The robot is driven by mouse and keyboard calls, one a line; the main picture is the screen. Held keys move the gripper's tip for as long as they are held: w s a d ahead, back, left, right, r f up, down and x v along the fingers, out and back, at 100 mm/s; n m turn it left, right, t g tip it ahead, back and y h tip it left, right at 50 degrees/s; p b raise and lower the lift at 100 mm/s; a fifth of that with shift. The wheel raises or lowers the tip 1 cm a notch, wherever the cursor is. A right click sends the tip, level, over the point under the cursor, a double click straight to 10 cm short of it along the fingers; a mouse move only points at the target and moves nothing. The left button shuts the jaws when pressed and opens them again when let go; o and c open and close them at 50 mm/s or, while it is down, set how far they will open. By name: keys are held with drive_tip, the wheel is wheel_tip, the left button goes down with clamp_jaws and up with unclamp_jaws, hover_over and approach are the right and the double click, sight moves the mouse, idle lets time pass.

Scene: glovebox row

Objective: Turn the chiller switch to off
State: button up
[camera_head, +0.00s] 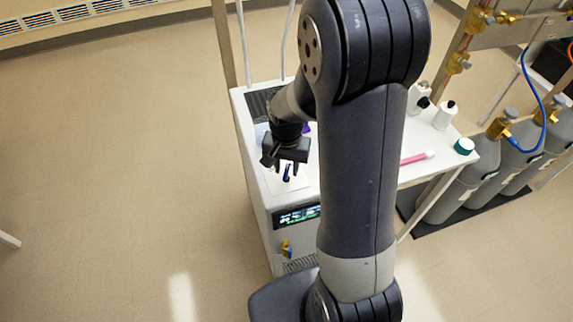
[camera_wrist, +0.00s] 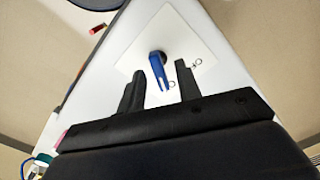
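The chiller switch is a blue lever handle (camera_wrist: 160,75) on a dark pivot, set on a white square plate (camera_wrist: 190,35). In the wrist view the handle points down toward my gripper, near a partly visible label starting with "O". A second label, "OF…", lies to its right, partly hidden by a finger. In the head view the blue handle (camera_head: 287,172) shows small on the white cabinet top (camera_head: 310,178). My gripper (camera_wrist: 159,78) is open, with one finger on each side of the handle and gaps visible. It also shows in the head view (camera_head: 284,167). Contact cannot be told.
The cabinet front has a dark display (camera_head: 297,215) and a brass valve (camera_head: 287,249). White bottles (camera_head: 445,114), a teal-capped jar (camera_head: 464,146) and a pink item (camera_head: 416,158) stand or lie at the right. Grey gas cylinders (camera_head: 484,165) stand beyond. Floor at left is clear.

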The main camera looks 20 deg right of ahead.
drive_tip(key=shift+c, duration=0.5)
clamp_jaws()
drive_tip(key=shift+n, duration=0.4)
drive_tip(key=shift+n+b, duration=0.7)
drive_tip(key=shift+n, duration=1.8)
drive_tip(key=shift+o, duration=0.5)
unclamp_jaws()
